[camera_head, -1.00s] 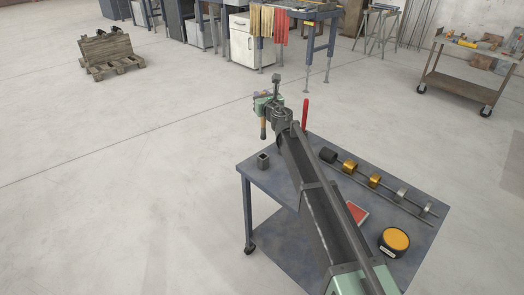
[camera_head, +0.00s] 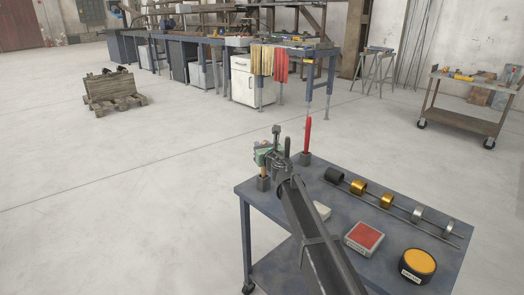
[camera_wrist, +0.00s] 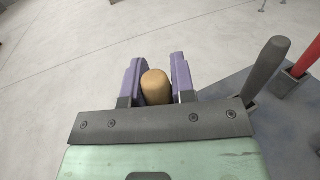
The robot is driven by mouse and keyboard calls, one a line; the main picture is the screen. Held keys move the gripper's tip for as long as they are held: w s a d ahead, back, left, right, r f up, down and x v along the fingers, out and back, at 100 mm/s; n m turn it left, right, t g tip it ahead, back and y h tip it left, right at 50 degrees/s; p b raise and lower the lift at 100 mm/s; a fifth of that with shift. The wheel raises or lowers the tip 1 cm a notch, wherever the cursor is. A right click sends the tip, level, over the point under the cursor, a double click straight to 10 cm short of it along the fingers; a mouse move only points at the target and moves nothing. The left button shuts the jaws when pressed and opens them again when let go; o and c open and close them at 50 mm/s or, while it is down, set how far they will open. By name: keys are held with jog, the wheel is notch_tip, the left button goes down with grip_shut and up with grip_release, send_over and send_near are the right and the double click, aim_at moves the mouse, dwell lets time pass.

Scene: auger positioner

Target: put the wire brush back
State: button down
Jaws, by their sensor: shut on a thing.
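The wire brush (camera_head: 264,172) shows as a tan wooden handle under my gripper (camera_head: 264,159) in the head view. In the wrist view, the handle (camera_wrist: 156,87) sits between the two purple fingers of my gripper (camera_wrist: 156,78), which is shut on it. In the head view, the brush's lower end meets a small dark square holder (camera_head: 264,184) at the left corner of the blue-grey table (camera_head: 345,245). I cannot tell how deep the brush sits in it. The brush's working end is hidden.
A red-handled tool (camera_head: 306,135) stands in another holder at the table's back corner; a dark grey handle (camera_wrist: 268,65) stands nearer. A rod with several rings (camera_head: 386,201), a red-topped box (camera_head: 364,238) and a yellow-lidded tin (camera_head: 417,265) lie to the right.

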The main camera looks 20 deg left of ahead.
jog(key=shift+f, duration=0.2)
jog(key=c, duration=0.9)
grip_release()
jog(key=shift+c, duration=0.2)
jog(key=shift+r, duration=0.1)
jog(key=v, duration=1.2)
jog(key=shift+r, duration=0.1)
